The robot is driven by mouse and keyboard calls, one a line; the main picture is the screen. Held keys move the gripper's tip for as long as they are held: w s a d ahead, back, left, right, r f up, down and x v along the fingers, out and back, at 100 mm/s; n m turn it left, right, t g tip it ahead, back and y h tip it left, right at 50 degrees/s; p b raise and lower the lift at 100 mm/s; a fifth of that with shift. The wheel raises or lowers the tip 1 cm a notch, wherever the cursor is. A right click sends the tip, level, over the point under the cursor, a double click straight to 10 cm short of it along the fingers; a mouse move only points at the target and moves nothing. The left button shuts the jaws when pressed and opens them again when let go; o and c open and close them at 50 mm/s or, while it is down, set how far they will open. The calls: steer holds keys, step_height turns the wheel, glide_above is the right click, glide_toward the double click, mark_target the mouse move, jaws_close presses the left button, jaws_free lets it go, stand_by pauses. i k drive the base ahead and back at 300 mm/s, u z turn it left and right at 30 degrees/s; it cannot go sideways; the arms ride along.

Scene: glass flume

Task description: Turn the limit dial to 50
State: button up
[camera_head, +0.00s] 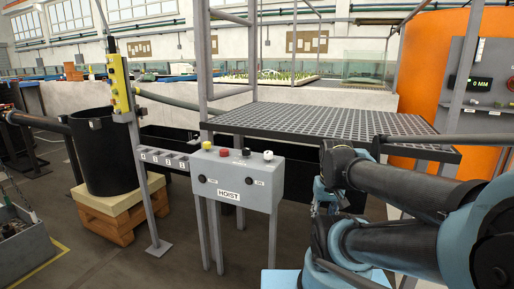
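A grey control box (237,179) labelled HOIST stands on legs in the middle of the view. Its front carries two small dark round knobs, a left one (200,179) and a right one (248,183), each with a small label too tiny to read. No dial can be made out as the limit dial, and no setting can be read. My blue and black arm is folded at the right, just right of the box and apart from the knobs. I cannot make out any gripper fingers.
The box top has a yellow (207,145), a red (224,153), a black and a white (268,155) control. A grating platform (345,122) lies behind. An orange cabinet (435,60) has a panel reading 0 MM (482,83).

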mark_target(246, 151)
steer(key=k, duration=1.05)
steer(key=u, duration=0.5)
steer(key=i, duration=1)
